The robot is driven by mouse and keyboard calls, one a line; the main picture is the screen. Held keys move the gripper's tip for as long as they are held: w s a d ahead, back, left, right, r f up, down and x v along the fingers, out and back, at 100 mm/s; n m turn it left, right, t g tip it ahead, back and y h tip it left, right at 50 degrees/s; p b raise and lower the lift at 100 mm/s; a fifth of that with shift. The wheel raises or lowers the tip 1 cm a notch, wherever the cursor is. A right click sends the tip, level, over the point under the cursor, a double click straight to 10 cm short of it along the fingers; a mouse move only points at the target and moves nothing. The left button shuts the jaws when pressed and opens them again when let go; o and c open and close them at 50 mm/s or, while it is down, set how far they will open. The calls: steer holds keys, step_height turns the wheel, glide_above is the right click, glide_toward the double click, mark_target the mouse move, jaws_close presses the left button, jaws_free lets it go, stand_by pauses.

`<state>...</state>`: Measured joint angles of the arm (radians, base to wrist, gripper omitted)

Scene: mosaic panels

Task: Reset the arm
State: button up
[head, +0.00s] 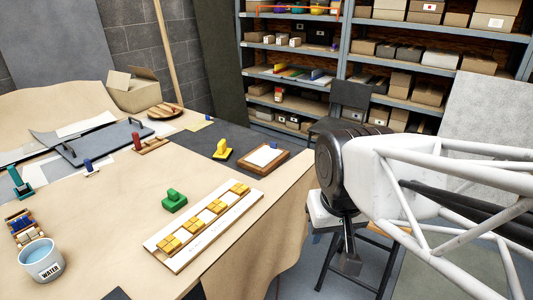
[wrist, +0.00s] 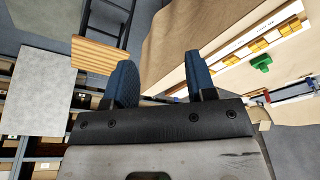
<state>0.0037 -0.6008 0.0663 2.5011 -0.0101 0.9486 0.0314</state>
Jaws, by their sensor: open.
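My gripper (head: 346,258) hangs to the right of the table, beyond its draped edge and in front of a stool. In the wrist view my gripper (wrist: 158,68) shows two blue-padded fingers set wide apart with nothing between them. A white panel (head: 205,227) with several yellow tile blocks (head: 215,206) lies on the table (head: 120,225), left of my gripper and apart from it. The panel also shows at the upper right of the wrist view (wrist: 243,45). A green-handled piece (head: 174,200) stands beside the panel.
On the table are a water bucket (head: 41,261), a yellow-handled piece (head: 222,150), a wooden-framed board (head: 264,158), a grey tray (head: 105,143) and a cardboard box (head: 134,91). A black chair (head: 346,108) and shelves (head: 385,50) stand behind.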

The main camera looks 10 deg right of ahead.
steer(key=shift+s+f, duration=0.55)
steer(key=shift+s, duration=0.35)
